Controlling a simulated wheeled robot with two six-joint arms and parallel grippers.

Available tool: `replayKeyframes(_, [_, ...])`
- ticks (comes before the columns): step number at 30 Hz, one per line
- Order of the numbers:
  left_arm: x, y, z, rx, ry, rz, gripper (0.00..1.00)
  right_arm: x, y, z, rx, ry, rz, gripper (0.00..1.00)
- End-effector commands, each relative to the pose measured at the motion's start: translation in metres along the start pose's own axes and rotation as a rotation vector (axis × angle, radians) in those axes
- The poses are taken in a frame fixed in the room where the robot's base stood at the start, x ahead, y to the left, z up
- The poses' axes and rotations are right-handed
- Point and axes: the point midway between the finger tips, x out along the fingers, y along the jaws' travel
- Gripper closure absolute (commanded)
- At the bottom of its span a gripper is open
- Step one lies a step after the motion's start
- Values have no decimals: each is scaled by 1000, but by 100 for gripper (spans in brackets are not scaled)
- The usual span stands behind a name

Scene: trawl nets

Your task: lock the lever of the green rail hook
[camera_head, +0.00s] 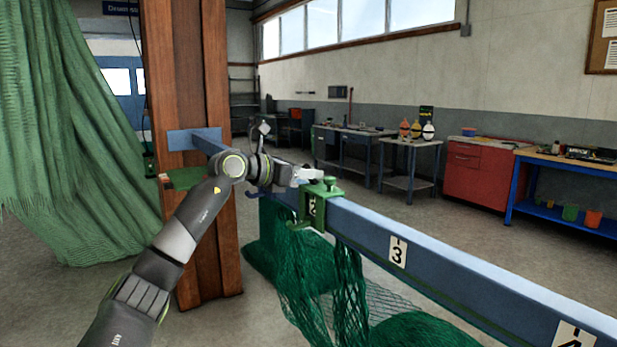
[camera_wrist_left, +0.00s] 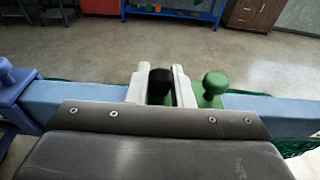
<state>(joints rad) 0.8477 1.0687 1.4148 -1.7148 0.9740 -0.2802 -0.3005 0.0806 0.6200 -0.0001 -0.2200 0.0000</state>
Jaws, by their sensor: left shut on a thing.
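The green rail hook (camera_head: 322,210) sits over the blue rail (camera_head: 450,270), with green net (camera_head: 345,290) hanging below it. Its green knob (camera_wrist_left: 214,86) stands just right of my fingers in the left wrist view. My left gripper (camera_head: 310,174) is at the rail top beside the hook. In the left wrist view, its two pale fingers (camera_wrist_left: 160,84) are shut on a dark, rounded piece (camera_wrist_left: 160,80), which looks like the lever's end. The rest of the lever is hidden by the gripper. My right gripper is not in view.
A blue hook (camera_wrist_left: 10,82) is on the rail to the left. Number plates 3 (camera_head: 397,252) and 4 (camera_head: 572,336) mark the rail. A wooden post (camera_head: 190,100) and hanging green net (camera_head: 70,130) stand at left. Benches and a red cabinet (camera_head: 480,172) are far back.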

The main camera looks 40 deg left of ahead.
Motion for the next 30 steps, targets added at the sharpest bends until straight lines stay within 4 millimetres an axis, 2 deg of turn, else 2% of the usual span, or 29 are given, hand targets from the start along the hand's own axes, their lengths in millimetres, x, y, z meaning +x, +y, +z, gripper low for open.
replayKeyframes(7, [0, 0, 2, 1, -4, 1, 100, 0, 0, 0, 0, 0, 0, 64])
replayKeyframes(8, [0, 0, 2, 1, -4, 1, 79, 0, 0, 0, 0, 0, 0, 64])
replayKeyframes(13, [0, 0, 1, 1, -3, 1, 58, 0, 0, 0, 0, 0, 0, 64])
replayKeyframes(23, [-2, 0, 0, 0, 0, 1, 58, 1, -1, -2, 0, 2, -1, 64])
replayKeyframes(30, [-28, 1, -3, 4, 3, 4, 58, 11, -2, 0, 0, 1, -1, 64])
